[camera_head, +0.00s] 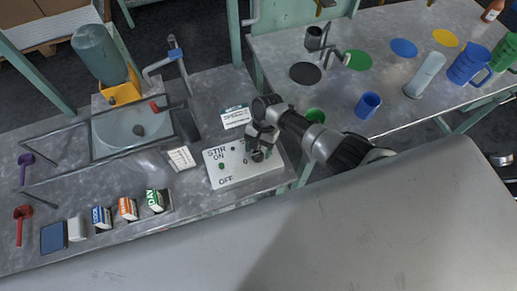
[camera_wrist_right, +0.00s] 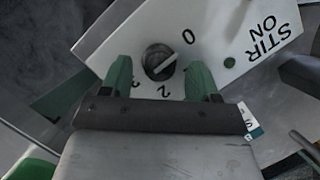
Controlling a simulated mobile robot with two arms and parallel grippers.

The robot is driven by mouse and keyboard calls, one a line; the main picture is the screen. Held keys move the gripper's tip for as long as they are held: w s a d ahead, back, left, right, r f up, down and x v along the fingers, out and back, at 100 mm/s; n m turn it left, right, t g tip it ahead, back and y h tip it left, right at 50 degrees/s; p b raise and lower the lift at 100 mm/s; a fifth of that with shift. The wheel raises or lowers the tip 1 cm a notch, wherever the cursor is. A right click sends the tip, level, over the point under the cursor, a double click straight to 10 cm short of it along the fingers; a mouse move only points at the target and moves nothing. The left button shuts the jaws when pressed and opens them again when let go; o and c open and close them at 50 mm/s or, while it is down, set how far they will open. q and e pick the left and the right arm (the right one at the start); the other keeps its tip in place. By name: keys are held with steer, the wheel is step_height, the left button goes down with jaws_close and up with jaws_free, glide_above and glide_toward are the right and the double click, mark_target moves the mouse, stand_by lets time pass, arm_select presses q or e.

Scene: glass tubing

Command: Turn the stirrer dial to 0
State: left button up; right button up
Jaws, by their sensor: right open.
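The stirrer panel (camera_head: 228,178) is a white slab on the left bench, marked STIR, ON and OFF; it also shows in the right wrist view (camera_wrist_right: 215,20). Its dial (camera_wrist_right: 157,58) is a dark round knob with a pale line slanting up to the right. The labels 0, 2 and part of a 3 sit around it. I cannot tell exactly which mark the line points at. My right gripper (camera_wrist_right: 160,76) is open, with one green finger on each side of the dial; contact is unclear. In the head view the right gripper (camera_head: 260,143) partly covers the dial.
A small green button (camera_wrist_right: 230,62) sits on the panel beside ON. A white label card (camera_head: 236,116) stands behind the panel. Mugs and coloured discs occupy the right bench (camera_head: 300,75).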

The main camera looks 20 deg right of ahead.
steer(key=v, duration=1)
